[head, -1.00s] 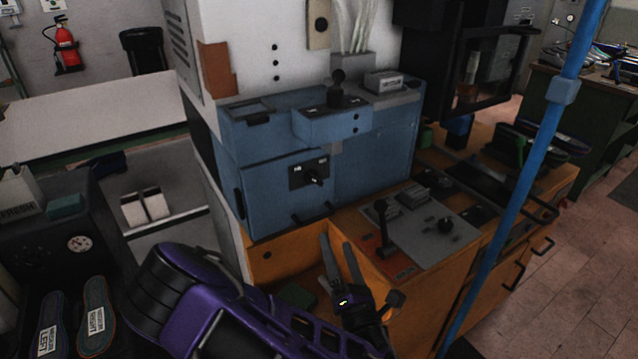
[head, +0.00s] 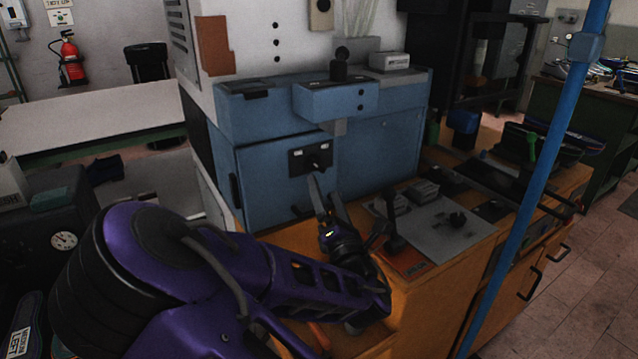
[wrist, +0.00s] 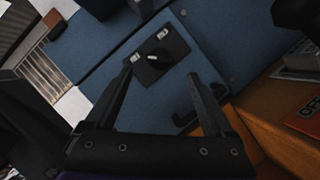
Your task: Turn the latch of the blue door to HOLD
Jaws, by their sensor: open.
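The blue door (head: 265,185) is on the front of the blue machine and looks shut. Its latch (head: 317,165) is a small dark knob on a black plate, with a small light label on each side; the lettering is too small to read. In the wrist view the latch (wrist: 152,58) lies ahead of the fingers, its light-tipped handle pointing across the plate. My gripper (head: 328,193) is open and empty, just below and in front of the latch. In the wrist view my gripper's fingers (wrist: 163,85) are spread on either side below the plate, apart from the latch.
A black door handle (wrist: 185,108) sticks out below the latch, near the right finger. The orange bench (head: 440,265) has a grey panel with a black lever (head: 392,225) close to my wrist. A blue pole (head: 545,165) stands at the right.

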